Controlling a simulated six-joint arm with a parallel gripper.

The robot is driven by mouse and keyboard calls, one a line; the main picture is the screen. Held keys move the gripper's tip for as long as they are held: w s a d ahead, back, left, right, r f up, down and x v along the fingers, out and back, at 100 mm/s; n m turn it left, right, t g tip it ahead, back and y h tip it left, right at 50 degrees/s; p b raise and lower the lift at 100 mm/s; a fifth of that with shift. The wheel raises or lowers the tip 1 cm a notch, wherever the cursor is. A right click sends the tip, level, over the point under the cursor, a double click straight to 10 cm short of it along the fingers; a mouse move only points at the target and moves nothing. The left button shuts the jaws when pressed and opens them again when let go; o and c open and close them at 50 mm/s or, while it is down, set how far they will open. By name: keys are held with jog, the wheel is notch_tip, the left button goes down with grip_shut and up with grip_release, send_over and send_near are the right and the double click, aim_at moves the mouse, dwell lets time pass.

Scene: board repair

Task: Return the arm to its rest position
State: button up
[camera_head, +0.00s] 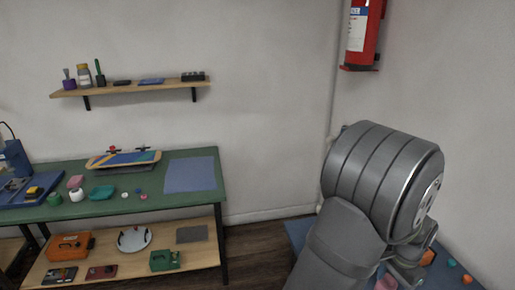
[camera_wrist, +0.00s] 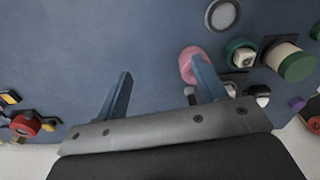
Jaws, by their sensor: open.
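My arm's grey links fill the right of the head view, above a blue surface (camera_head: 297,232). My gripper (camera_wrist: 163,82) shows in the wrist view with its two blue-grey fingers apart and nothing between them. The blue surface (camera_wrist: 120,45) lies beyond the fingers. A pink round thing (camera_wrist: 190,62) is partly behind the right finger; I cannot tell whether they touch. In the head view the gripper is mostly hidden by my arm.
Green cylinders (camera_wrist: 297,66), a grey disc (camera_wrist: 222,14) and a red wheel-like part (camera_wrist: 25,125) lie around my gripper. A green workbench (camera_head: 140,205) with a skateboard (camera_head: 123,158) stands left. A wall shelf (camera_head: 130,87) and fire extinguisher (camera_head: 363,35) are above.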

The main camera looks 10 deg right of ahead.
jog(key=w+d+m, duration=0.1)
jog(key=d, duration=0.1)
jog(key=w+d+m, duration=0.1)
jog(key=w+d, duration=0.3)
jog(key=d, duration=0.1)
jog(key=shift+w+r+m, duration=0.15)
jog(key=shift+r+m, duration=0.25)
jog(key=w+f, duration=0.3)
jog(key=w, duration=0.2)
jog(key=shift+a, duration=0.45)
